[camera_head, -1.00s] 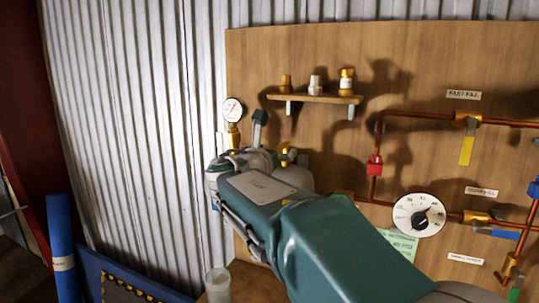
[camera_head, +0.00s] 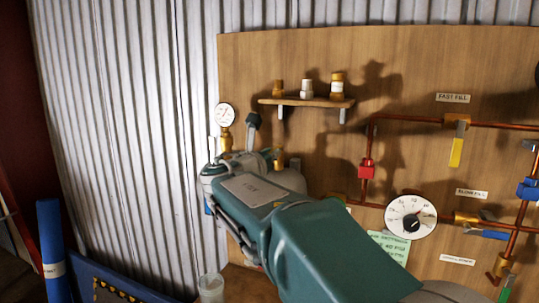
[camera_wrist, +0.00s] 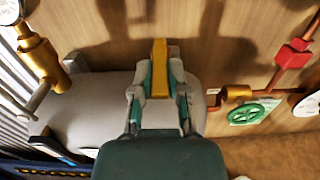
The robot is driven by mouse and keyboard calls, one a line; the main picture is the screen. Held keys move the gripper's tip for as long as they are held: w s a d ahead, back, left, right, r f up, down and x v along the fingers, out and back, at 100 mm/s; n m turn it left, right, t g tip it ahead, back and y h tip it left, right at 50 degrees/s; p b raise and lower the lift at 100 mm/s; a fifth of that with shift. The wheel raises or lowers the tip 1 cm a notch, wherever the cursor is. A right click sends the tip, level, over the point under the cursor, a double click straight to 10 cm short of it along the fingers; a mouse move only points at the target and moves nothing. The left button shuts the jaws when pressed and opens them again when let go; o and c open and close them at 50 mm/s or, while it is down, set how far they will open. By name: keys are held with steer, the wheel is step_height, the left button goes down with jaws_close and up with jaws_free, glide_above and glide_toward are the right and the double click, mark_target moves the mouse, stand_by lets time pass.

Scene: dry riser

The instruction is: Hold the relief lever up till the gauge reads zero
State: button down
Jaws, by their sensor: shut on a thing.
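My gripper (camera_wrist: 160,92) is shut on a yellow bar (camera_wrist: 160,68) in the wrist view, with one finger on each side. The bar stands over a grey rounded cylinder (camera_wrist: 90,110); I cannot tell for sure that it is the relief lever. In the head view my wrist hides the grip. A small white gauge (camera_head: 225,114) stands on a brass fitting (camera_head: 227,139) left of my gripper; its needle is too small to read. A grey lever with a dark end (camera_head: 253,121) points up beside it. The fitting also shows in the wrist view (camera_wrist: 42,58).
A wooden panel (camera_head: 400,60) carries copper pipes with a red fitting (camera_head: 366,169), a yellow handle (camera_head: 456,152) and a white dial with a black knob (camera_head: 398,212). A shelf (camera_head: 307,102) holds three small fittings. A blue roll (camera_head: 50,245) stands at left.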

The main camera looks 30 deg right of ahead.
steer(key=shift+r, duration=0.1)
steer(key=shift+w+d+r+g+y, duration=0.1)
steer(key=shift+r+g+y, duration=0.35)
steer(key=shift+y, duration=0.15)
steer(key=shift+w+d+r+g+y, duration=0.1)
steer(key=shift+r+g+y, duration=0.35)
steer(key=shift+y, duration=0.15)
steer(key=shift+w+d+r+g+y, duration=0.2)
steer(key=shift+r+g+y, duration=0.4)
steer(key=shift+g+y, duration=0.3)
steer(key=shift+f, duration=0.1)
stand_by(5.7)
